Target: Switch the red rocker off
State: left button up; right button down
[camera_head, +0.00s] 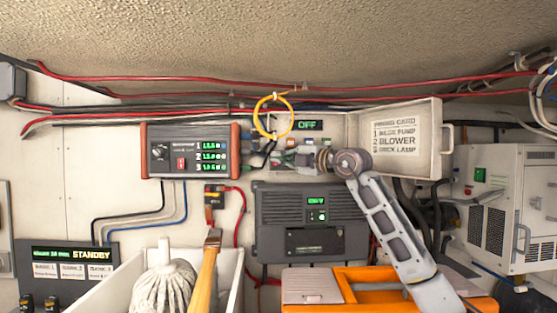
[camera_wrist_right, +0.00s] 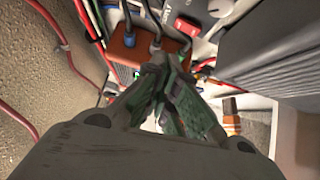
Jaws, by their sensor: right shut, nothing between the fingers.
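The red rocker (camera_head: 182,163) sits on the front of a dark box with orange-red ends (camera_head: 229,150), left of centre in the head view. The box has a knob and three green readouts; I cannot tell the rocker's position. My right gripper (camera_head: 278,153) is right of the box, apart from the rocker, in front of the open wall compartment. Its jaws are shut and empty. In the right wrist view the shut fingertips (camera_wrist_right: 160,75) point towards the box's orange end (camera_wrist_right: 135,45), where cables plug in. My left gripper is not in view.
A yellow ring (camera_head: 290,122) hangs above the gripper. The compartment's open lid (camera_head: 437,140) carries a card; a nearby display (camera_head: 308,125) reads OFF. A finned grey unit (camera_head: 270,225) is below. A wooden handle (camera_head: 208,265) and a mop (camera_head: 165,285) stand in a white bin.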

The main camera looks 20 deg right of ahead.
jog(key=b+v, duration=0.2)
jog(key=v, duration=0.6)
jog(key=shift+s+d+r+b, duration=0.25)
jog(key=shift+d+r+b, duration=0.1)
jog(key=shift+r, duration=0.1)
dwell(0.3)
